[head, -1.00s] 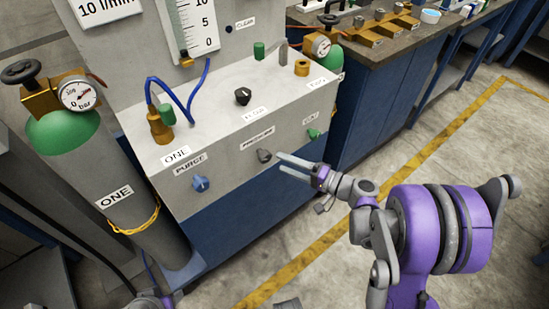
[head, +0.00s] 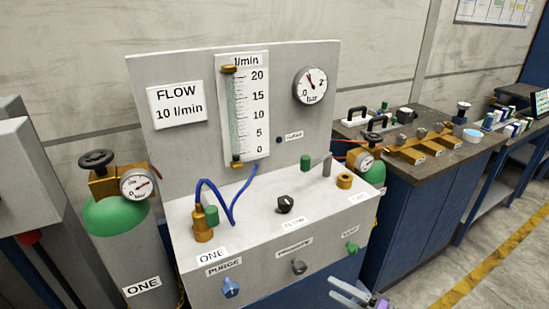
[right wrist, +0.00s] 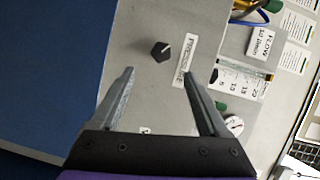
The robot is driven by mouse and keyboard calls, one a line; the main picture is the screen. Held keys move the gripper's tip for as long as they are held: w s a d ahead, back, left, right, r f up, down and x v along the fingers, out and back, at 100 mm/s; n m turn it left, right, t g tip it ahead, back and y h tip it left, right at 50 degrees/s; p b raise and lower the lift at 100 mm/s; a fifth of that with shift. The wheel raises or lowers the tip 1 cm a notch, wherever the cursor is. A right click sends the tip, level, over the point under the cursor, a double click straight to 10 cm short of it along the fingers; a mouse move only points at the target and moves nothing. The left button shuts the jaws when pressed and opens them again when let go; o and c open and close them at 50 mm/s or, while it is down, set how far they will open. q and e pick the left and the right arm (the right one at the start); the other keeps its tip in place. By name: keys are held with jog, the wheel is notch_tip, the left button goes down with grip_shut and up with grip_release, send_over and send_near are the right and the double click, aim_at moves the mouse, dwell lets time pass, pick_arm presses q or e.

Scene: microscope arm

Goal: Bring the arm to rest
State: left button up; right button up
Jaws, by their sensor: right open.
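My right gripper (head: 352,293) shows at the bottom edge of the head view, its two grey fingers apart and nothing between them. It is in front of the control box, to the lower right of the dark pressure knob (head: 299,267). In the right wrist view the open gripper (right wrist: 159,74) points at the grey box front. The pressure knob (right wrist: 161,50) shows there just beyond the fingertips, with a visible gap. Most of my right arm is below the head view. My left gripper is not in view.
The control box (head: 325,215) carries a blue purge knob (head: 231,287), a black flow knob (head: 285,203) and a green knob (head: 351,247). A green gas cylinder (head: 115,216) stands at left. A workbench (head: 470,150) stands at right; the floor (head: 505,255) before it is clear.

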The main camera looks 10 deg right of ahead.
jog(key=s+a+f+n+g+h, duration=0.35)
jog(key=s+a+g, duration=0.25)
jog(key=s+a, duration=0.25)
jog(key=s+d+n+g+h, duration=0.2)
jog(key=s+d+n+h, duration=0.15)
jog(key=s+h, duration=0.65)
pick_arm(q)
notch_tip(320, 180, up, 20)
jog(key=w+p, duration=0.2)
jog(key=p, duration=1.6)
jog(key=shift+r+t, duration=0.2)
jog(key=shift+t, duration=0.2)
pick_arm(e)
notch_tip(320, 180, up, 20)
jog(key=y, duration=0.2)
jog(key=shift+n+t, duration=0.3)
jog(key=shift+t, duration=0.1)
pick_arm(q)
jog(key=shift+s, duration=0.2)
pick_arm(e)
jog(key=shift+s+a, duration=0.1)
jog(key=shift+s, duration=0.1)
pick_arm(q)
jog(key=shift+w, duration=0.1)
pick_arm(e)
jog(key=shift+w, duration=0.1)
